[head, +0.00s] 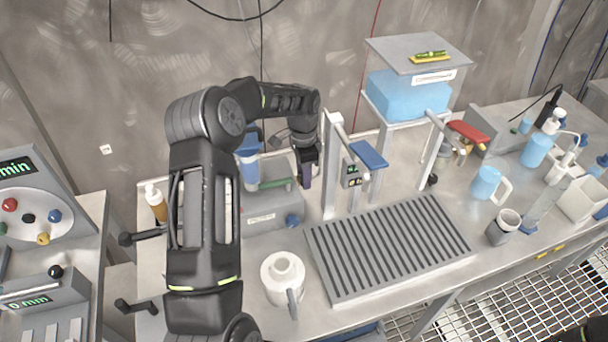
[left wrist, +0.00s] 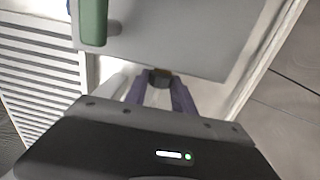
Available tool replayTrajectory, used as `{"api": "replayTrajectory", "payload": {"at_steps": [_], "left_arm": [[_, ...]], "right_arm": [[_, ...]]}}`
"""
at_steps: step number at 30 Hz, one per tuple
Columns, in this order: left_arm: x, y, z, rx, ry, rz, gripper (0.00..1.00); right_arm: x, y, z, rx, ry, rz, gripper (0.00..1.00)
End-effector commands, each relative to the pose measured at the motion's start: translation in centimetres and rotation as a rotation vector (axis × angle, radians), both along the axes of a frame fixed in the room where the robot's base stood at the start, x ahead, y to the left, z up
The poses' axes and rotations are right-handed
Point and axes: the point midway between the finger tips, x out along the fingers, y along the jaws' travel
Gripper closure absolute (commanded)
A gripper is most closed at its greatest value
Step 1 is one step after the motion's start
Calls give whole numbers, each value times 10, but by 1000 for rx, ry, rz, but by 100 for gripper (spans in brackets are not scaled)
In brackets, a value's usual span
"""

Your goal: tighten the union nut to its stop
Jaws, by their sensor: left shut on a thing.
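My left gripper (head: 305,178) reaches down behind the bench equipment, beside a grey box-shaped unit (head: 268,212). In the left wrist view its two purple fingers (left wrist: 160,84) are shut on a small dark brownish nut (left wrist: 160,76), which looks like the union nut. The nut sits at the edge of a grey panel (left wrist: 180,45), between the fingertips. The fingers hide much of it, and its thread cannot be seen. In the head view the nut is hidden by the gripper.
A green handle (left wrist: 93,20) is close to the gripper in the left wrist view. A post with a small display (head: 352,174) stands right of the gripper. A slatted drip tray (head: 388,250) and a white jug (head: 283,278) are in front. A blue water tank (head: 408,95) stands behind.

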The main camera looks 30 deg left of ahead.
Motion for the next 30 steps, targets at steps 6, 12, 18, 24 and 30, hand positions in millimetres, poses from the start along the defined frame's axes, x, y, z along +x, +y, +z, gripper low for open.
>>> {"api": "replayTrajectory", "payload": {"at_steps": [6, 12, 18, 24, 30], "left_arm": [[2, 3, 0, -91, 74, 5, 100], [3, 4, -1, -168, 134, 2, 100], [3, 4, 0, -183, 144, 1, 100], [3, 4, 0, -182, 143, 1, 65], [3, 3, 0, -183, 144, 0, 49]], "right_arm": [[0, -1, 8, -2, 3, 0, 48], [0, -1, 7, -2, 4, -1, 48], [0, -1, 7, -2, 4, -1, 48], [0, -1, 7, -2, 4, 0, 48], [0, -1, 7, -1, 3, 0, 48]]}}
